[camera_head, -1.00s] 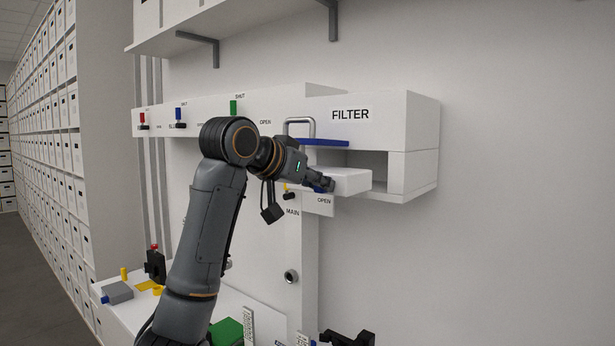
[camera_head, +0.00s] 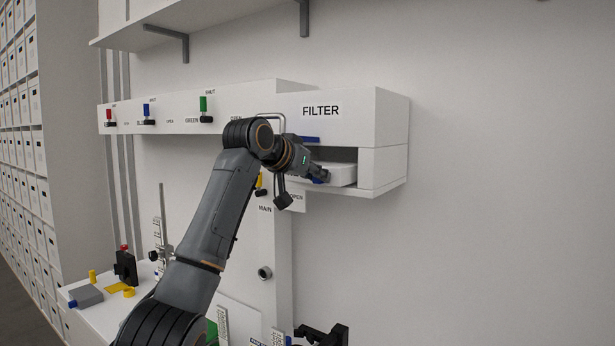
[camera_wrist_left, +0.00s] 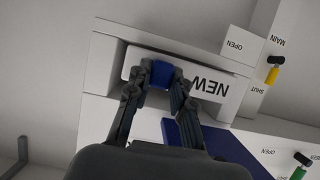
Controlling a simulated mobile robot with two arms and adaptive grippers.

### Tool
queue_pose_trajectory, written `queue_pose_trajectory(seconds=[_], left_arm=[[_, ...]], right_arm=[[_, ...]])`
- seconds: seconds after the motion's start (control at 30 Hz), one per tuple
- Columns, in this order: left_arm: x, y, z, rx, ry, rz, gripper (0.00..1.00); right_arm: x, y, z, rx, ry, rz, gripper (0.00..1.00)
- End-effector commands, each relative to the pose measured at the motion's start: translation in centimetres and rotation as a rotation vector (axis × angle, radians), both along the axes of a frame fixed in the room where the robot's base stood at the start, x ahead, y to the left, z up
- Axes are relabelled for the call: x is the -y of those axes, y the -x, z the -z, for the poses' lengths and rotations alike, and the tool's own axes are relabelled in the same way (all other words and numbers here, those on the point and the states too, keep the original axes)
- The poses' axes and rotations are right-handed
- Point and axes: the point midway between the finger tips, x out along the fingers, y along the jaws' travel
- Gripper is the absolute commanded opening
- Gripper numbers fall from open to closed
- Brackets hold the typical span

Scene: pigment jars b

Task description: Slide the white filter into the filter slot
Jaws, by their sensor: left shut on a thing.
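The white filter (camera_head: 345,174) is a flat slab at the filter slot in the box marked FILTER (camera_head: 384,122). In the left wrist view the filter (camera_wrist_left: 208,90) shows its front face, marked NEW, with a blue tab (camera_wrist_left: 161,73). It sits at the opening between the slot's walls; how deep it goes in is hard to tell. A dark gap shows above it in the head view. My left gripper (camera_head: 322,178) is shut on the blue tab, which also shows between its fingers (camera_wrist_left: 161,86) in the left wrist view. My right gripper is not in view.
Red (camera_head: 109,115), blue (camera_head: 147,111) and green (camera_head: 204,105) levers line the panel at left. A yellow lever (camera_wrist_left: 272,75) is near the wrist. The wall at right is clear.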

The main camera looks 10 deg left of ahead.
Motion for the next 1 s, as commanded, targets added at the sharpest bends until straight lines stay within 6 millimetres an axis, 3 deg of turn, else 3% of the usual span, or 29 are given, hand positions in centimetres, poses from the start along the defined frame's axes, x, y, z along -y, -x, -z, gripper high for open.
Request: queue_pose_trajectory(seconds=[0.5, 0.97, 1.0], left_arm=[[1.6, -4.3, 0.0, 0.002, 0.001, 0.0, 0.0], [1.8, -4.8, 0.2, 0.003, -0.001, 0.0, 0.0], [1.8, -4.8, 0.2, 0.003, -0.001, 0.0, 0.28]], right_arm=[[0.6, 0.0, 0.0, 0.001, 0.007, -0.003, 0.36], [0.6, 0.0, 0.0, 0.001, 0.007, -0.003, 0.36], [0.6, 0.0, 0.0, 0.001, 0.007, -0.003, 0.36]])
